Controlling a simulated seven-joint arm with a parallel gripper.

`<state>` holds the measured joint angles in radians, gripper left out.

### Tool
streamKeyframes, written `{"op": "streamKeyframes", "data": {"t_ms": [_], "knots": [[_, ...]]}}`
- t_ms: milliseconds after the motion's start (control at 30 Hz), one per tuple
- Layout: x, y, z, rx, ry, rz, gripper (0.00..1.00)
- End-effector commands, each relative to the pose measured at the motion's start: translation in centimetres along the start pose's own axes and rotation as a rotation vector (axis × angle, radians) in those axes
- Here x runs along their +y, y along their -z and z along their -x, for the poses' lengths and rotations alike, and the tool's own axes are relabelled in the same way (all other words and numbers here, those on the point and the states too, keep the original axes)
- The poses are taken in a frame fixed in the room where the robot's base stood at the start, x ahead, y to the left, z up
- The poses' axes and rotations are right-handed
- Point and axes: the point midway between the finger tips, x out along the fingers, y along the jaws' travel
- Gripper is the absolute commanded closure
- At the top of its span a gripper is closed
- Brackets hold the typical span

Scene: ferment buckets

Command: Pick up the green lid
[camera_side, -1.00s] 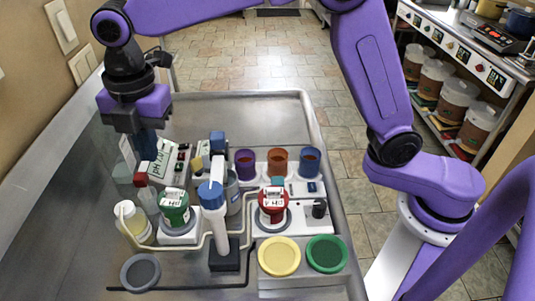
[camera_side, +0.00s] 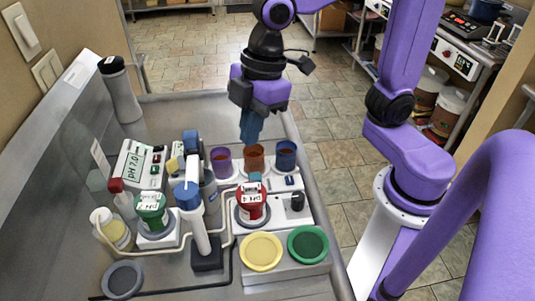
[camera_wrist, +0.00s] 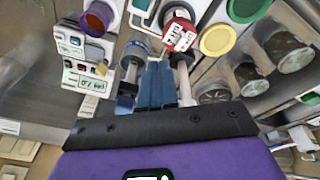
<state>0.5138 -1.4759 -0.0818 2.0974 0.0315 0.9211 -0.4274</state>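The green lid (camera_side: 308,244) lies flat at the front right of the work surface in the side view, just right of the yellow lid (camera_side: 261,251). It also shows in the wrist view, cut by the top edge (camera_wrist: 247,8). My gripper (camera_side: 250,138) hangs above the back of the table, behind the coloured cups and well away from the green lid. Its blue fingers (camera_wrist: 160,68) look close together in the wrist view, with nothing seen between them.
Purple, orange and blue cups (camera_side: 254,158) stand in a row at the back. A grey bottle (camera_side: 121,92) stands back left.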

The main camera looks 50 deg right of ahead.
Motion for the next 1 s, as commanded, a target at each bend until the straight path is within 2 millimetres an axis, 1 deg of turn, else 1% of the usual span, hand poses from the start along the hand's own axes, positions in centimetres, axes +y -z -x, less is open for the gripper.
{"op": "streamKeyframes", "data": {"t_ms": [33, 200, 300, 400, 467, 567, 600, 667, 700, 767, 1000], "knots": [[-1.3, -2.2, -0.2, -0.021, 0.009, -0.033, 1.00], [-5.2, -8.5, -1.0, -0.091, 0.027, -0.148, 1.00], [-7.1, -11.6, -1.4, -0.127, 0.030, -0.202, 1.00], [-8.4, -13.8, -1.7, -0.153, 0.030, -0.243, 1.00], [-8.9, -14.7, -1.8, -0.164, 0.029, -0.258, 1.00], [-9.3, -15.5, -1.9, -0.173, 0.028, -0.273, 0.71], [-9.4, -15.6, -2.0, -0.175, 0.028, -0.275, 0.58], [-9.4, -15.7, -2.0, -0.176, 0.028, -0.277, 0.38], [-9.4, -15.7, -2.0, -0.176, 0.028, -0.277, 0.25], [-9.4, -15.6, -2.0, -0.175, 0.028, -0.276, 0.06], [-9.4, -15.6, -2.0, -0.175, 0.028, -0.275, 0.06]]}}
